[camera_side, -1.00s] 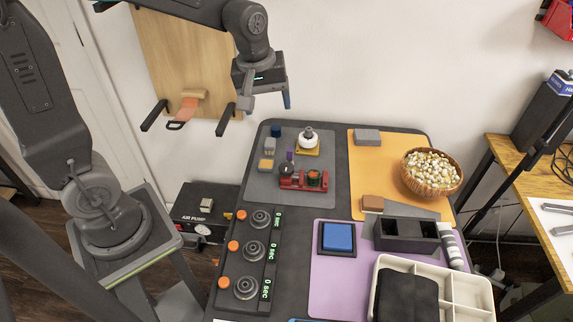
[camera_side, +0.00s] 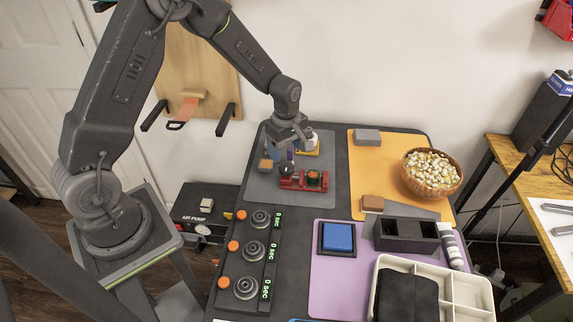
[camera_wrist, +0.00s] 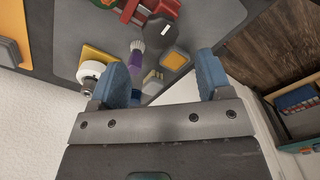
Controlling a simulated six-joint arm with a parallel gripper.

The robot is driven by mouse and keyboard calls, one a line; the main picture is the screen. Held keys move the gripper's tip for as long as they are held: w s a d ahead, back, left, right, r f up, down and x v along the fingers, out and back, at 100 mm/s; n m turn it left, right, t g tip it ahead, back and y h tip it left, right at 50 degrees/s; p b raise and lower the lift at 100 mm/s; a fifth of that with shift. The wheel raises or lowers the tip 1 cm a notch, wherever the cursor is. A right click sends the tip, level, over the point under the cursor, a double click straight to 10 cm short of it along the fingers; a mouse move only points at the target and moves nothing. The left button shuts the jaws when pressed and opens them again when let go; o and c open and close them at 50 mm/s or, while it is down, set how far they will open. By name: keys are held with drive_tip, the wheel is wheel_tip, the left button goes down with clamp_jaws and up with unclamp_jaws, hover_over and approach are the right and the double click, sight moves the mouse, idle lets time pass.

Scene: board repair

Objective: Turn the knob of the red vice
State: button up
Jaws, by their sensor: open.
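The red vice (camera_side: 303,181) sits on the grey mat, with its dark knob (camera_side: 285,171) at its left end. In the wrist view the vice (camera_wrist: 150,10) is at the top edge, partly cut off. The dark knob (camera_wrist: 164,32), with a white mark on its face, shows below it. My gripper (camera_side: 284,153) is over the grey mat, behind the knob in the side view. In the wrist view my gripper (camera_wrist: 163,78) has its two blue fingers spread, with nothing held between them. The knob lies beyond the fingertips, apart from them.
A purple-ended brush (camera_wrist: 137,62) stands between the knob and my fingers in the wrist view. A white-and-black item (camera_wrist: 91,72) on a yellow plate and a yellow block (camera_wrist: 174,61) are close by. Timer dials (camera_side: 255,250) line the mat's near side.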

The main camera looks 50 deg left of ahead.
sight(286, 167)
wheel_tip(286, 167, down, 6)
drive_tip(key=shift+f, duration=0.25)
drive_tip(key=c, duration=0.9)
